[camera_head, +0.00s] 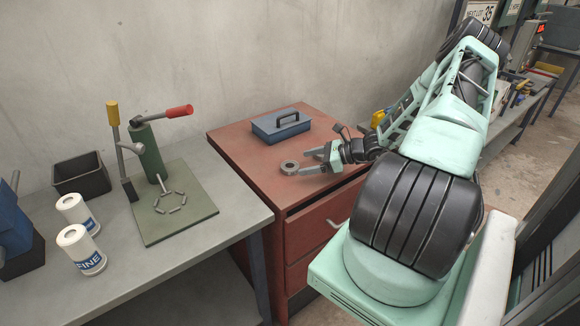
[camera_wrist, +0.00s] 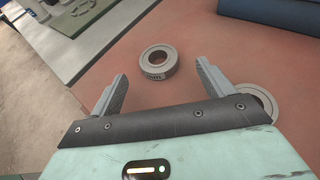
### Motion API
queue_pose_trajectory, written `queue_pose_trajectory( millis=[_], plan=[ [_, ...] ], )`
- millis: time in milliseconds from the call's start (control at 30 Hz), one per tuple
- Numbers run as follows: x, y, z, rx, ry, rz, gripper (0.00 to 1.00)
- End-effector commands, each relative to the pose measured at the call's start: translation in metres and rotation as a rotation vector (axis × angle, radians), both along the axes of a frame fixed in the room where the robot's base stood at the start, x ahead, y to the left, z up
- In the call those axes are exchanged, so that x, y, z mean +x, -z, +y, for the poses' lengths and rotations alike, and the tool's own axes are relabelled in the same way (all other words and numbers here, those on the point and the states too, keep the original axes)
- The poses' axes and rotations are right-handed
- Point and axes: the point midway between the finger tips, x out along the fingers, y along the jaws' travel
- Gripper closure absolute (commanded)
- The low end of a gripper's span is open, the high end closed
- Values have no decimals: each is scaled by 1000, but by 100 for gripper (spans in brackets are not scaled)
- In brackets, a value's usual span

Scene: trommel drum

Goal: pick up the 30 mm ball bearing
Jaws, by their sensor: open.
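A grey ring-shaped bearing (camera_wrist: 143,64) lies flat on the red cabinet top, ahead of my gripper (camera_wrist: 161,72) and between the lines of its fingers in the wrist view. Its side carries dark lettering ending in "mm"; the number is not readable. It also shows in the head view (camera_head: 289,167), just left of my gripper (camera_head: 312,162). A second, wider-looking ring (camera_wrist: 268,101) lies by the right finger in the wrist view, partly hidden by my gripper. I cannot tell which one is 30 mm. My gripper is open, with nothing between its fingers.
A blue box with a handle (camera_head: 281,126) stands at the back of the red cabinet top (camera_head: 240,134). To the left is a grey bench (camera_head: 130,285) with a green lever press (camera_head: 152,152), two white canisters and a black bin. The cabinet's front left top is clear.

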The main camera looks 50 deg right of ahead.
Motion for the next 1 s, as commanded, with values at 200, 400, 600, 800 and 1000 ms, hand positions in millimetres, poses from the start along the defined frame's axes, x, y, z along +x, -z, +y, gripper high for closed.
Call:
queue_pose_trajectory(
  millis=[200, 400, 600, 800, 1000],
  plan=[
    [24, 9, 17, 4, -2, -1, 20],
    [38, 18, 24, -1, -1, -2, 20],
    [39, 19, 24, -2, 0, -1, 20],
    [38, 19, 24, -2, 0, -1, 70],
    [38, 18, 23, -1, 0, -2, 72]
  ],
)
